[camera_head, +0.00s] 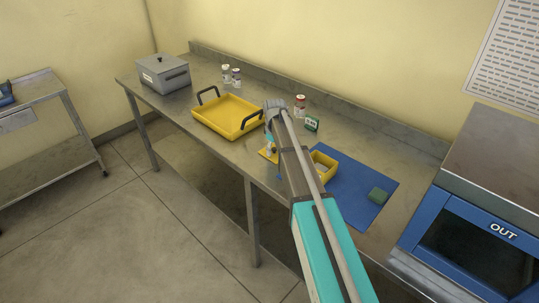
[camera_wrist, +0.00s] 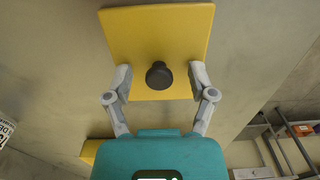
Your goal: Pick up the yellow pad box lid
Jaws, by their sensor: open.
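The yellow pad box lid (camera_wrist: 155,35) is a flat yellow square with a round black knob (camera_wrist: 159,75). In the head view the lid (camera_head: 265,154) lies on the steel bench, left of the open yellow box (camera_head: 323,166) and partly hidden by my arm. My gripper (camera_wrist: 160,77) is open, with one finger on each side of the knob in the wrist view. Both fingers appear apart from the knob, and their height above the lid is hard to judge. In the head view my gripper is largely hidden by my arm.
A yellow tray (camera_head: 222,128) with dark handles stands left. The bench's front edge is near the lid.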

